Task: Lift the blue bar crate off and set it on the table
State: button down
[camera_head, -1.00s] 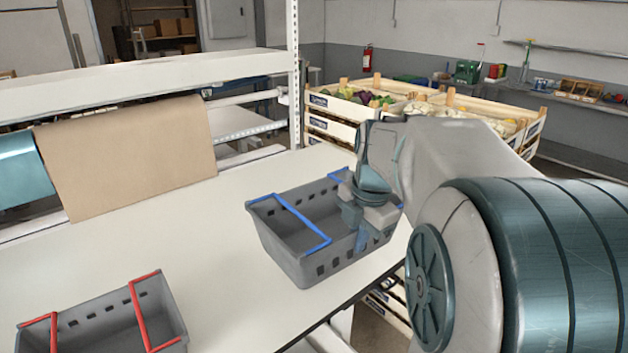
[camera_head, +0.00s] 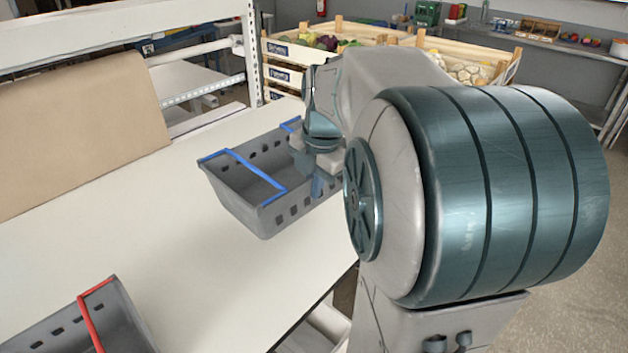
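The blue bar crate (camera_head: 240,206) is a grey open box with blue bars. It is level over the white table (camera_head: 190,250), and I cannot tell whether its base touches the surface. My gripper (camera_head: 318,180) is at the crate's right end, pointing down, and appears shut on its rim; my arm hides part of that end. The crate looks empty where its inside shows.
A grey crate with a red bar (camera_head: 92,318) is on the table at the lower left, cut off by the picture edge. Wooden vegetable crates (camera_head: 385,45) stand behind. Bare table lies between the two grey crates.

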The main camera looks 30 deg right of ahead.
jog(key=shift+f+b, duration=3.45)
jog(key=shift+f, duration=1.75)
jog(key=shift+f+b, duration=0.45)
jog(key=c, duration=1.6)
grip_release()
jog(key=r, duration=0.4)
jog(key=s+r, duration=0.1)
jog(key=r, duration=0.4)
jog(key=s+r, duration=0.1)
jog(key=r, duration=0.3)
jog(key=shift+d+r+p, duration=0.25)
jog(key=shift+r+p, duration=0.1)
